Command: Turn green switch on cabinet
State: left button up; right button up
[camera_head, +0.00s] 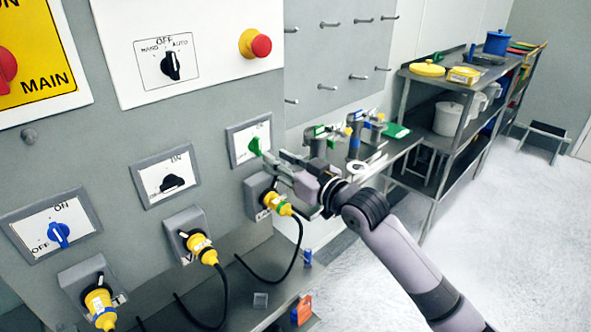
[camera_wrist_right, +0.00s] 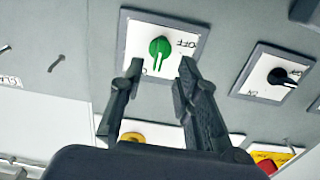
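The green switch (camera_head: 254,147) sits on a white plate in a grey frame on the cabinet (camera_head: 110,140), the farthest right in the lower switch row. In the right wrist view the green switch (camera_wrist_right: 160,47) is a round knob with a white line, beside the word OFF. My right gripper (camera_head: 271,158) is just in front of the switch in the head view. In the wrist view the right gripper (camera_wrist_right: 161,70) is open, with its fingertips apart on either side of the knob's lower end. I cannot tell whether they touch it. My left gripper is not in view.
A black switch (camera_head: 172,183) and a blue switch (camera_head: 58,234) are to the left on the cabinet. A yellow plug (camera_head: 277,203) with a black cable is just below my right gripper. A bench with tools (camera_head: 352,140) and a shelf stand to the right.

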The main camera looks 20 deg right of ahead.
jog(key=v, duration=0.6)
dwell(0.3)
